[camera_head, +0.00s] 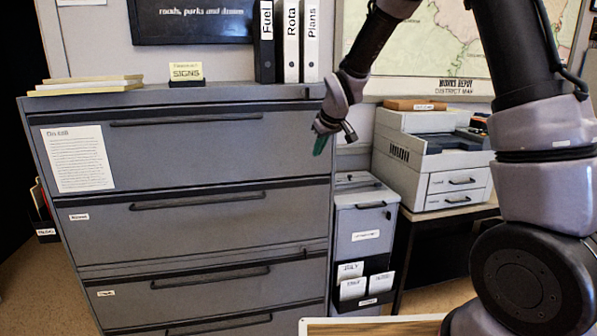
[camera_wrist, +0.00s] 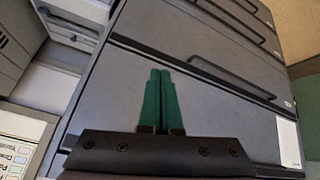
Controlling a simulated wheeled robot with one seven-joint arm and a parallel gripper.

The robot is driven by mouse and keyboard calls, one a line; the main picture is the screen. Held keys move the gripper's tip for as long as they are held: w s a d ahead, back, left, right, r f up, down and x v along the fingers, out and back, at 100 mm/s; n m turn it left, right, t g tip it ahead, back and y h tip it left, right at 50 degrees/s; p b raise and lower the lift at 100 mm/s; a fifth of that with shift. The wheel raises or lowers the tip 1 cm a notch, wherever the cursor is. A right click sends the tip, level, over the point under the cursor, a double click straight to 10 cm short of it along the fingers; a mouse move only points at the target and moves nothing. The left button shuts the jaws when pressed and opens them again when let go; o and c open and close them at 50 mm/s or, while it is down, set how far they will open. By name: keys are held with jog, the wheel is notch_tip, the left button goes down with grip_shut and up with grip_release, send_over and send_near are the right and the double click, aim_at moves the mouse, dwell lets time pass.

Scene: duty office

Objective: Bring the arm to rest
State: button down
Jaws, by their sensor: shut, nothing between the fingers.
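My gripper (camera_head: 320,145) hangs at the end of my bent arm, in front of the right edge of a large grey filing cabinet (camera_head: 230,220). In the head view only a bit of its green fingertips shows. In the wrist view the two green fingers of my gripper (camera_wrist: 161,100) lie side by side, shut, with nothing held. They point toward the cabinet's drawer fronts (camera_wrist: 205,100), apart from them as far as I can tell.
A small grey cabinet (camera_head: 362,225) with a black card holder (camera_head: 378,287) stands right of the large one. A printer (camera_head: 430,160) sits on a desk further right. Binders (camera_head: 290,45) and yellow folders (camera_head: 85,87) are on top of the large cabinet. A wood-topped edge (camera_head: 370,326) shows at the bottom.

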jog(key=s+d+r+m, duration=0.6)
jog(key=s+d+r, duration=0.8)
jog(key=s, duration=0.1)
jog(key=s+d+r+m, duration=0.1)
jog(key=s+d+m, duration=0.1)
jog(key=s, duration=0.6)
jog(key=s+d+r+m, duration=0.1)
jog(key=s+d+m, duration=0.1)
jog(key=s, duration=0.6)
jog(key=shift+s+d+m, duration=0.35)
jog(key=shift+m, duration=0.15)
